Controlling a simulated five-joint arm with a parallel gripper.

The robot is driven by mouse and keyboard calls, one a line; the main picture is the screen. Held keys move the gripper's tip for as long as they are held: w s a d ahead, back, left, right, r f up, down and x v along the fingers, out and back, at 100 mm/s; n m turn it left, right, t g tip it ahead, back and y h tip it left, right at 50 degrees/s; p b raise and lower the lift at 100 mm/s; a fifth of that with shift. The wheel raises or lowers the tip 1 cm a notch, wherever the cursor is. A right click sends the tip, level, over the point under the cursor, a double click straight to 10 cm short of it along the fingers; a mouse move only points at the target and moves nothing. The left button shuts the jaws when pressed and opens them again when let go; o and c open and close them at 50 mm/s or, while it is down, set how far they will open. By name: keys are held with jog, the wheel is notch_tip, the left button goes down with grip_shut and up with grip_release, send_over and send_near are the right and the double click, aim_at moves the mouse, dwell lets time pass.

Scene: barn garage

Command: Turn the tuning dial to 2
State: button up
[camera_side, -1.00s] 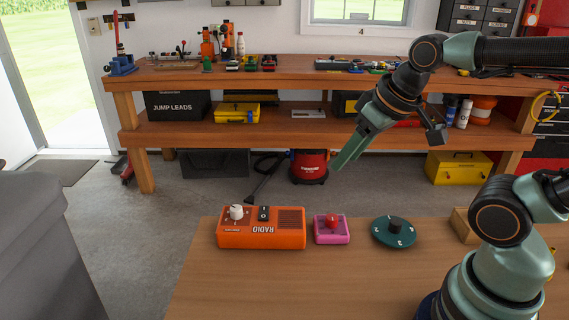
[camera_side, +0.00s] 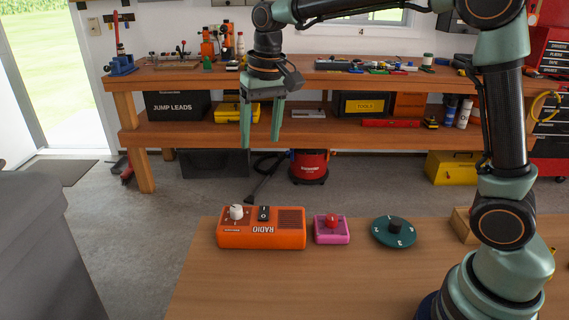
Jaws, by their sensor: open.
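The orange radio (camera_side: 262,238) lies on the wooden table with its lettering upside down in the picture. A white knob (camera_side: 236,212) stands on its left part, with a black switch (camera_side: 263,213) beside it. A round dark green dial (camera_side: 394,233) with a black centre knob (camera_side: 396,227) and white marks lies on the table to the right; its marks are too small to read surely. My gripper (camera_side: 260,140) points down with its two green fingers apart and empty. It hangs in the air well above the radio, touching nothing.
A pink box with a red knob (camera_side: 332,228) sits between the radio and the green dial. A wooden block (camera_side: 465,225) lies right of the dial, near my base. The table front (camera_side: 290,285) is clear. A workbench (camera_side: 200,143) stands behind.

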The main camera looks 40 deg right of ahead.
jog(key=m+g, duration=0.1)
jog(key=g, duration=0.1)
send_over(236, 209)
notch_tip(236, 209, down, 7)
notch_tip(236, 209, down, 12)
jog(key=shift+w+f, duration=0.1)
jog(key=shift+f, duration=0.15)
grip_shut()
